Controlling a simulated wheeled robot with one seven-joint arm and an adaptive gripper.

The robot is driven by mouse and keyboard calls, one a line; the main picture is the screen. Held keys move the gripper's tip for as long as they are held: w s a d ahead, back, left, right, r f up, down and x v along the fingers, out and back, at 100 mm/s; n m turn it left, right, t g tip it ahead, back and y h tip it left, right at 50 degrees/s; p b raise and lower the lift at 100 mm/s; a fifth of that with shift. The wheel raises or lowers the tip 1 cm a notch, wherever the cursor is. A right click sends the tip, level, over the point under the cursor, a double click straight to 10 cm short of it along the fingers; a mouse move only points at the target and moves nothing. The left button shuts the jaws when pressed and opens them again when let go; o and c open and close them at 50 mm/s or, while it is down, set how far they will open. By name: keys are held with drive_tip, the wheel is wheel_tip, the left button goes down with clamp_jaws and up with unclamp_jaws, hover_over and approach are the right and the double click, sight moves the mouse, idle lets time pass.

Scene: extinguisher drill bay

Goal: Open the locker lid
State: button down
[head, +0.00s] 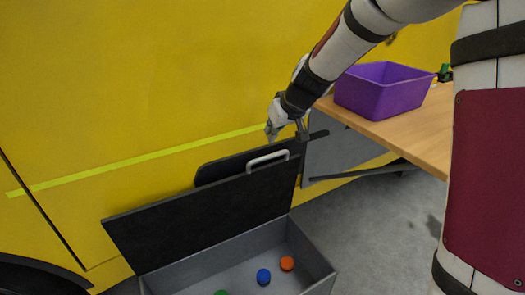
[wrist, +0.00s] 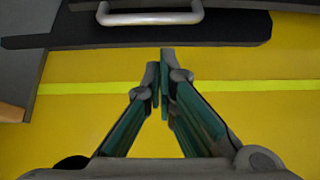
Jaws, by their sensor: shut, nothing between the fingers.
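The locker (head: 315,263) is a grey open box at the bottom of the head view. Its black lid (head: 205,236) stands raised and leans back toward the yellow wall. A light grey bar handle (head: 268,160) sits near the lid's upper edge, and the handle also shows at the top of the wrist view (wrist: 150,17). My gripper (head: 284,137) is above the lid's top edge, near the handle and apart from it. In the wrist view its fingers (wrist: 164,70) are closed together with nothing between them. The locker's near side is cut off by the frame.
Inside the locker lie an orange (head: 287,263), a blue (head: 263,276) and a partly hidden green (head: 222,293) round object. A wooden table (head: 430,130) at the right carries a purple bin (head: 385,95). The yellow wall (head: 120,80) stands behind. Grey floor is clear right of the locker.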

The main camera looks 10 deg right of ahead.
drive_tip(key=b+x, duration=0.2)
drive_tip(key=x, duration=0.8)
drive_tip(key=shift+s+b, duration=0.1)
drive_tip(key=shift+b, duration=0.25)
